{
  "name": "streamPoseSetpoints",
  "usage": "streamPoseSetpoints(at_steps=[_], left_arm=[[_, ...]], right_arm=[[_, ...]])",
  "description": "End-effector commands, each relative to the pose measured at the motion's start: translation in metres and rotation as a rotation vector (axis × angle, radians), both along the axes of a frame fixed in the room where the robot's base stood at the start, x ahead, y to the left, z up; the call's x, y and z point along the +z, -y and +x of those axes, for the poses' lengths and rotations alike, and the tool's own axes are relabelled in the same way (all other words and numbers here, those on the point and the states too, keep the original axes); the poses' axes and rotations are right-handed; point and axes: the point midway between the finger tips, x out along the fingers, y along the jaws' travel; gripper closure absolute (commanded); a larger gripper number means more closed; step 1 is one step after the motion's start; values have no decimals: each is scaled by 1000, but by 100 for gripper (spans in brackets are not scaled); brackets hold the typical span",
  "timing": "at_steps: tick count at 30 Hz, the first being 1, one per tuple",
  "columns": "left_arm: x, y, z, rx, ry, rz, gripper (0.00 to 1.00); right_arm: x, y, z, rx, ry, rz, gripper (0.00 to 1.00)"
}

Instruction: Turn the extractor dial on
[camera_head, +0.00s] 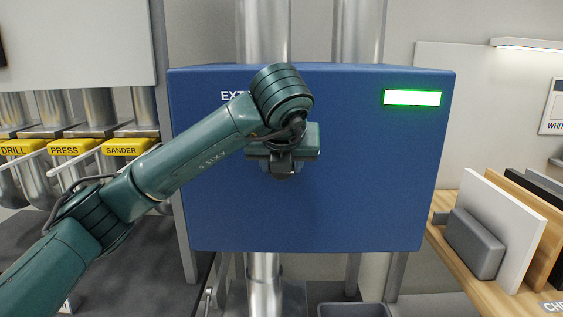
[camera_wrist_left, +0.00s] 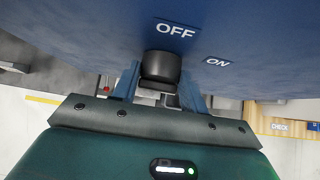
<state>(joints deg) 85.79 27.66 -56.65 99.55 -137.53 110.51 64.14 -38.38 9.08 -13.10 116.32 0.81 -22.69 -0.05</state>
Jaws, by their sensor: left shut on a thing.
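The extractor (camera_head: 370,170) is a blue box in the middle of the head view, with its lettering partly hidden by my left arm. Its black dial (camera_wrist_left: 161,66) sticks out of the blue face in the left wrist view, near the white OFF label (camera_wrist_left: 175,31) and ON label (camera_wrist_left: 216,62). My left gripper (camera_head: 283,168) is at the front of the box, its fingers on both sides of the dial and shut on it. The gripper hides most of the dial in the head view. My right gripper is in neither view.
A rectangular light (camera_head: 412,98) at the box's upper right glows with a green edge. Yellow DRILL, PRESS and SANDER tags (camera_head: 72,146) sit on pipes at the left. Boards and a grey block (camera_head: 474,244) stand on a wooden shelf at the right.

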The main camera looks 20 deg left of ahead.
Motion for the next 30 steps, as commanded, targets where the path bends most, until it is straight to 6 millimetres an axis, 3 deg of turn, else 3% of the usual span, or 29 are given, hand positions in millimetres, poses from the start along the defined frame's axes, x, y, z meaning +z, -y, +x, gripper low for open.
streamPoseSetpoints(at_steps=[8,17,23,30], left_arm=[[-1,0,0,-1,-1,0,35],[2,1,-2,-1,0,-1,35],[20,7,-20,-3,7,-1,35],[55,15,-51,-1,8,3,35]], right_arm=[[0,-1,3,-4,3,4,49],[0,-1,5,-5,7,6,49],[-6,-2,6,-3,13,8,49],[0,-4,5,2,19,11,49]])
